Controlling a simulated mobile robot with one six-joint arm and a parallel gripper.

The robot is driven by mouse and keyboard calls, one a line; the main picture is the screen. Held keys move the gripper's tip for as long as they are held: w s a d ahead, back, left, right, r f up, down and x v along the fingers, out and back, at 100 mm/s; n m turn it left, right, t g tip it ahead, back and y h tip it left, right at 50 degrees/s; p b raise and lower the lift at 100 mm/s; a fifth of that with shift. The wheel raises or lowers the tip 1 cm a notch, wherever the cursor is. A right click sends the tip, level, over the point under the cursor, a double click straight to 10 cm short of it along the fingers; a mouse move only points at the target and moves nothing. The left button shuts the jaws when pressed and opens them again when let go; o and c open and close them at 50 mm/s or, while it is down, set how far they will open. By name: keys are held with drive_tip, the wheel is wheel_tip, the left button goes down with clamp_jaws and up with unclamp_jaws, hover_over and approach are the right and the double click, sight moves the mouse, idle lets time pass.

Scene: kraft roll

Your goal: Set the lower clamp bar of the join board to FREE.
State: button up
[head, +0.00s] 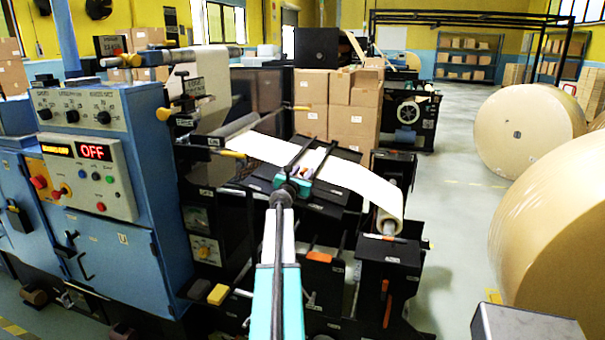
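The join board (258,184) is a dark sloping plate in the middle of the head view, with a white paper web (355,180) running over it. Two thin dark bars cross the web, one on the left (302,149) and one on the right (327,156); I cannot tell for sure which is the lower clamp bar, and its FREE setting cannot be read. My teal and grey arm reaches up from the bottom edge to the board. My gripper (302,172) is at the board by the near ends of the bars, small and partly hidden by my wrist; its fingers and any contact are unclear.
A blue control cabinet (150,130) with a display reading OFF (93,151) stands left. The web runs down to a small white roll (388,222) at right. Stacked cartons (350,108) stand behind. Large kraft rolls (530,130) stand on the right, with open floor (455,235) before them.

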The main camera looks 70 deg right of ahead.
clamp_jaws()
drive_tip(key=shift+f, duration=0.1)
